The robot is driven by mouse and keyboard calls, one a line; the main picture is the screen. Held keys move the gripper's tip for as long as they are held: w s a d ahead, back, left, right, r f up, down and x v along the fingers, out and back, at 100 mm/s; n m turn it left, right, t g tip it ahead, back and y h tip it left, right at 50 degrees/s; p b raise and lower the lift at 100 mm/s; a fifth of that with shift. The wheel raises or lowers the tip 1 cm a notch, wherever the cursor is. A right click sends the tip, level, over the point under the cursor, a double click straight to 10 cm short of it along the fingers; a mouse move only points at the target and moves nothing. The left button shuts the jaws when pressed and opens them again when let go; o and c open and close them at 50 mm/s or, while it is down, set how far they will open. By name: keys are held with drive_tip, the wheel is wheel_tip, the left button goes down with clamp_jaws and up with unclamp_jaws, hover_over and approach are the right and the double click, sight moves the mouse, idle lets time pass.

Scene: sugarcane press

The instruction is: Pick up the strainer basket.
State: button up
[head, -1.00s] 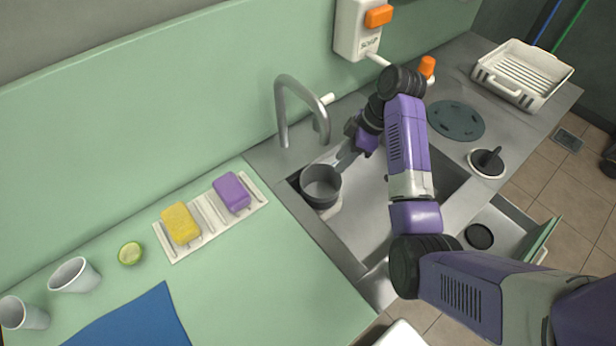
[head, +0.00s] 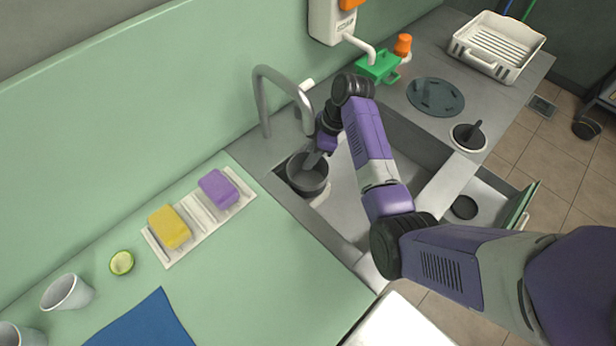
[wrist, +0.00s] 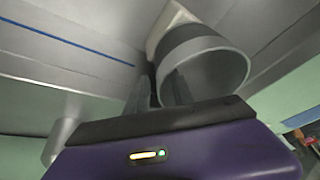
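The strainer basket, a round grey open-topped cup (head: 307,184), sits at the left end of the sink, below the tap. In the wrist view its rim and open mouth (wrist: 208,72) show close in front of my gripper. My gripper (head: 315,160) is at the basket's far right edge. A fingertip overlaps the rim in the head view. In the wrist view the fingers (wrist: 153,92) stand close together at the basket's left wall. I cannot tell whether they are closed on it.
The steel sink (head: 350,205) has free room right of the basket. The tap (head: 263,105) stands close behind it. A sponge tray (head: 205,219) lies on the left counter. A green holder (head: 378,66) and a white rack (head: 497,46) are farther right.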

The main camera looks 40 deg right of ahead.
drive_tip(key=shift+c, duration=0.4)
clamp_jaws()
idle(0.9)
